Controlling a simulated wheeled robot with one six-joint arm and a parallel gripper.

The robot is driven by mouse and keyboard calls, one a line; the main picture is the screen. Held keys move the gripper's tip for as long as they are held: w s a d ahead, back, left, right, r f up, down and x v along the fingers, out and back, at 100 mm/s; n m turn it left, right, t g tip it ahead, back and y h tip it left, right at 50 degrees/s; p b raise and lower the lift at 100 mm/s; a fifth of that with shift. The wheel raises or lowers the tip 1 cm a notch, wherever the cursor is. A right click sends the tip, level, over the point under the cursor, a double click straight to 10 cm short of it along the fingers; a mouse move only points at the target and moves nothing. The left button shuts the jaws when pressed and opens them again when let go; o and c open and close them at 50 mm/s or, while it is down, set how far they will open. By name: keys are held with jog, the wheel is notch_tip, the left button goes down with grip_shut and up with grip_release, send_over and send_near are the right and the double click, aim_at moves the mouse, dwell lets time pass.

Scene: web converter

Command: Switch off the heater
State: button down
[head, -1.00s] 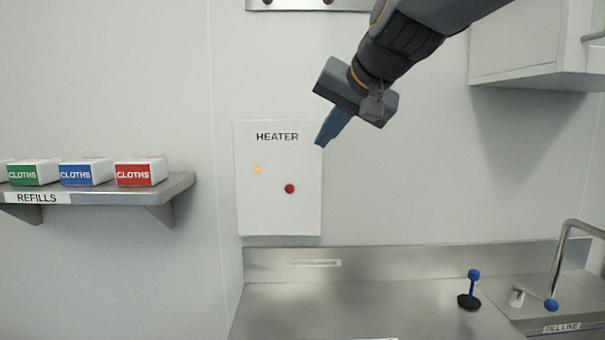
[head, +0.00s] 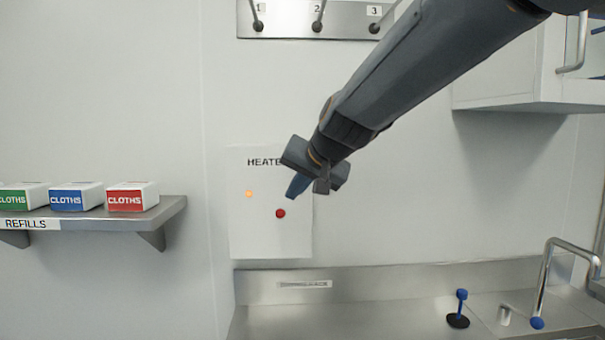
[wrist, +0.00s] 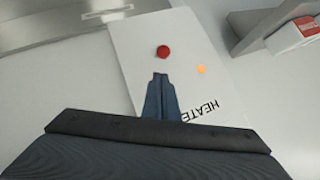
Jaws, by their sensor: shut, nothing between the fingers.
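The heater panel (head: 262,238) is a white plate on the wall, labelled HEATER, partly covered by my gripper. It carries a red button (head: 280,213) and a lit orange lamp (head: 249,194). My gripper (head: 291,197) is shut and empty, its blue fingertips just above and right of the red button in the head view. In the wrist view the panel (wrist: 190,42) is seen turned over, and the fingertips (wrist: 160,76) point toward the red button (wrist: 163,52) with a small gap in the picture. The lamp (wrist: 201,70) glows there too. I cannot tell whether the tips touch the panel.
A shelf (head: 170,208) with green, blue and red CLOTHS boxes (head: 132,197) is at left. A numbered hook rail (head: 290,20) is above. A steel counter (head: 350,320) with a blue-handled plunger (head: 461,300) and a tap (head: 545,270) lies below. A cabinet (head: 500,70) hangs at right.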

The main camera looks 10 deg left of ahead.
aim_at(281, 215)
jog(key=shift+s+a+f, duration=0.1)
jog(key=shift+a+f, duration=0.25)
jog(key=shift+f, duration=0.25)
jog(key=shift+s+a+f, duration=0.1)
jog(key=shift+a+f, duration=0.2)
jog(key=shift+f, duration=0.3)
jog(key=shift+f+b, duration=0.25)
jog(key=shift+b, duration=0.5)
jog(key=shift+s+d, duration=0.1)
